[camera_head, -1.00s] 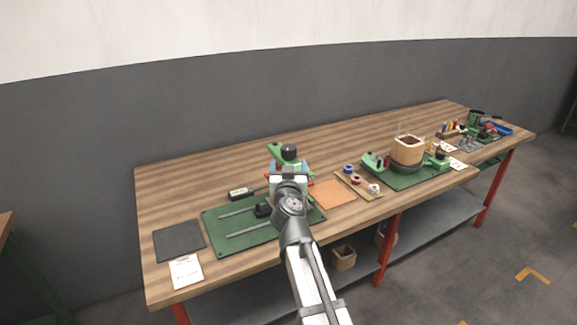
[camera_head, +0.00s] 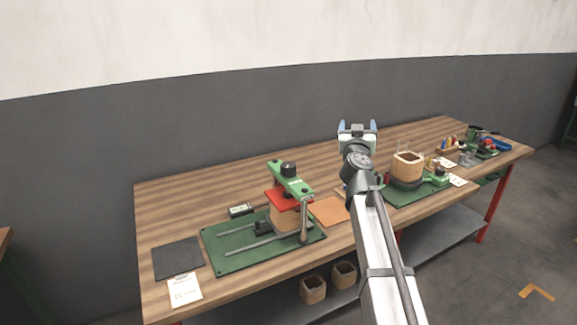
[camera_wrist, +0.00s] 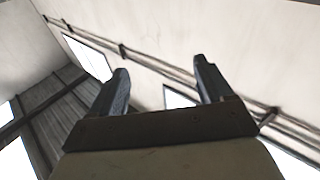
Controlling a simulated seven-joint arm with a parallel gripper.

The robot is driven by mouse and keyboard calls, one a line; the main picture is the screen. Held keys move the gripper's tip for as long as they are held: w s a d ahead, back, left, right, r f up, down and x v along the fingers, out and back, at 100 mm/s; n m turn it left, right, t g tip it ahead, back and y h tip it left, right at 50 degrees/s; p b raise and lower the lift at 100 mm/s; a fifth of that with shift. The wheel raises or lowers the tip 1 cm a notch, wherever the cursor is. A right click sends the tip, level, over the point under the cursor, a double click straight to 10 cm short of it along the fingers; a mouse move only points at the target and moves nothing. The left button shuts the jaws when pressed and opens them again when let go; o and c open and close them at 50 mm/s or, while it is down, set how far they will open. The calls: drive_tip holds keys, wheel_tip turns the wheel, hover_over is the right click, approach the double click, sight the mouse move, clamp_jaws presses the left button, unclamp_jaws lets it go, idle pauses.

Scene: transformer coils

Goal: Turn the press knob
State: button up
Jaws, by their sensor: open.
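The press (camera_head: 290,190) stands on a green base plate (camera_head: 222,262) at the left part of the bench, with a green top arm and a red plate over a wooden coil block (camera_head: 283,218). A black knob (camera_head: 288,168) sits on top of the press. A handle (camera_head: 304,220) hangs at its right front. My gripper (camera_head: 357,125) is raised to the right of the press, apart from it, pointing up, open and empty. In the wrist view its two fingers (camera_wrist: 160,88) stand wide apart with only the wall, windows and ceiling beyond.
A second green plate (camera_head: 412,196) with a wooden coil block (camera_head: 407,166) lies right of my arm. An orange mat (camera_head: 328,211), a dark mat (camera_head: 177,258), a paper card (camera_head: 185,290) and a small meter (camera_head: 241,210) lie on the bench. The back left of the bench is clear.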

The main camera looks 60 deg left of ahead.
drive_tip(key=a+r+n+g+y, duration=0.4)
drive_tip(key=a+r+n+g, duration=0.1)
drive_tip(key=a+r+g, duration=0.65)
drive_tip(key=m+g+h, duration=0.7)
drive_tip(key=m+h, duration=0.4)
drive_tip(key=m, duration=0.3)
approach(289, 164)
drive_tip(key=w+a+r, duration=0.4)
drive_tip(key=r, duration=0.1)
drive_tip(key=s+d+f+m+h, duration=0.2)
drive_tip(key=d+m+h, duration=0.15)
drive_tip(key=m, duration=0.65)
drive_tip(key=shift+g+y, duration=0.35)
drive_tip(key=shift+y, duration=0.1)
drive_tip(key=x, duration=1.3)
drive_tip(key=shift+d, duration=0.1)
